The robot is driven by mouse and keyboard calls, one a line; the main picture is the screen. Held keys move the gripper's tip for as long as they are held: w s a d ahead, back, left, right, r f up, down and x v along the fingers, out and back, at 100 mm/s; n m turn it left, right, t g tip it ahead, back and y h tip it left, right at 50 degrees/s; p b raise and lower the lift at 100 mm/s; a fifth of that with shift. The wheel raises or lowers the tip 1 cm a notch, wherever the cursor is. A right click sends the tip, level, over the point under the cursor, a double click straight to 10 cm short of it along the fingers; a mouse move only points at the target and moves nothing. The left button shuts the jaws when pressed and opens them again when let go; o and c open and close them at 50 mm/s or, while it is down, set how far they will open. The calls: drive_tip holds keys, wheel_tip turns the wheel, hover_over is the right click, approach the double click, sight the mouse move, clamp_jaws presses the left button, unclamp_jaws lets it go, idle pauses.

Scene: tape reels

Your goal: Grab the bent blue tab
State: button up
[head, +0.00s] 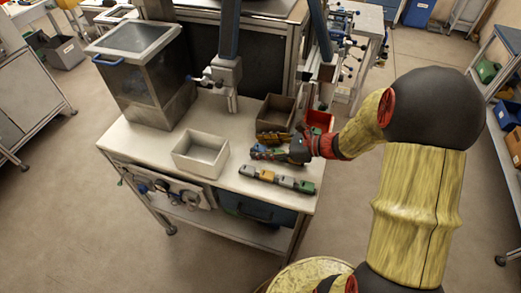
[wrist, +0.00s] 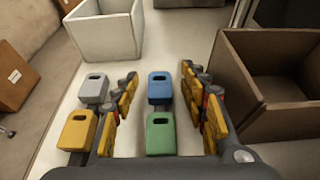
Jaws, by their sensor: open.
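The blue tab (wrist: 160,88) has a dark slot near its top edge. In the wrist view it lies between the fingers of my gripper (wrist: 160,77), level with the fingertips and with a gap on both sides; whether it is bent is unclear. A green tab (wrist: 160,134) is also between the fingers, closer to the palm. My gripper is open and holds nothing. In the head view my gripper (head: 261,147) is low over the table, pointing left, and its fingers partly hide the tabs there.
A grey tab (wrist: 92,90) and a yellow tab (wrist: 77,130) lie left of the left finger. A brown box (wrist: 262,112) stands close on the right. A white bin (head: 187,162) and a red bin (head: 320,119) stand on the table (head: 143,142). Another tab row (head: 266,176) lines the front edge.

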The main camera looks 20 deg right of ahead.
drive_tip(key=shift+c, duration=0.8)
drive_tip(key=c, duration=0.7)
drive_tip(key=shift+o, duration=0.2)
drive_tip(key=shift+r, duration=0.1)
